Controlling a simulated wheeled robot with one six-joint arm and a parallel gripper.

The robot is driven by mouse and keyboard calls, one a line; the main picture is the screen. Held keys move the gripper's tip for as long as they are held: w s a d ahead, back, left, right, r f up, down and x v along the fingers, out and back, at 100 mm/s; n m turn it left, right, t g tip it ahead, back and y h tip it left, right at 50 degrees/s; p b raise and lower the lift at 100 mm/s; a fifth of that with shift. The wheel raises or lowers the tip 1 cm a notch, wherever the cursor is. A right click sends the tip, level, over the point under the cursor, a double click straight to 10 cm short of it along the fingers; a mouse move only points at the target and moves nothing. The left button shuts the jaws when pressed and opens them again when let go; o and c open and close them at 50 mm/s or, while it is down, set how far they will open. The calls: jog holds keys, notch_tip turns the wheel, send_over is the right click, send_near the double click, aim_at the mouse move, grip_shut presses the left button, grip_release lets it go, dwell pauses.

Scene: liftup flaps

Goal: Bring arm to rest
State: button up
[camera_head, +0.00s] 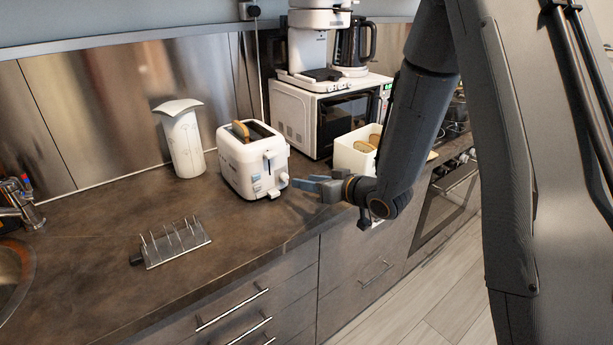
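My gripper (305,186) is at the end of my dark arm, which comes down from the upper right. It is near the front edge of the counter, just right of the white toaster (240,170). A slice of bread (240,130) sticks up from the toaster's slot. I cannot tell whether the gripper touches the toaster. The fingers are seen from the side and small, so their opening is unclear. No object shows in them.
A white bin with bread (350,158) stands behind my wrist, in front of the microwave (297,118) with a coffee maker (306,45) on top. A wire rack (175,245) lies on the counter (95,280). A white vase-like holder (182,142) stands left of the toaster.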

jog(key=shift+d+h, duration=0.3)
jog(key=shift+d, duration=0.1)
jog(key=d+h, duration=0.1)
jog(key=d, duration=0.1)
jog(key=s+d+m+h, duration=0.1)
jog(key=d+h, duration=0.1)
jog(key=s+d+m+g+h, duration=0.1)
jog(key=d, duration=0.2)
jog(key=shift+s+f+h, duration=0.15)
jog(key=shift+f+h, duration=0.05)
jog(key=shift+h, duration=0.2)
jog(key=s+d+m+g+h, duration=0.2)
jog(key=s+d+g, duration=0.1)
jog(key=s, duration=0.9)
jog(key=s+d+r+m+g+h, duration=0.1)
jog(key=s+d+g, duration=0.3)
jog(key=s, duration=0.9)
jog(key=shift+m+g+h, duration=0.4)
jog(key=shift+g, duration=0.4)
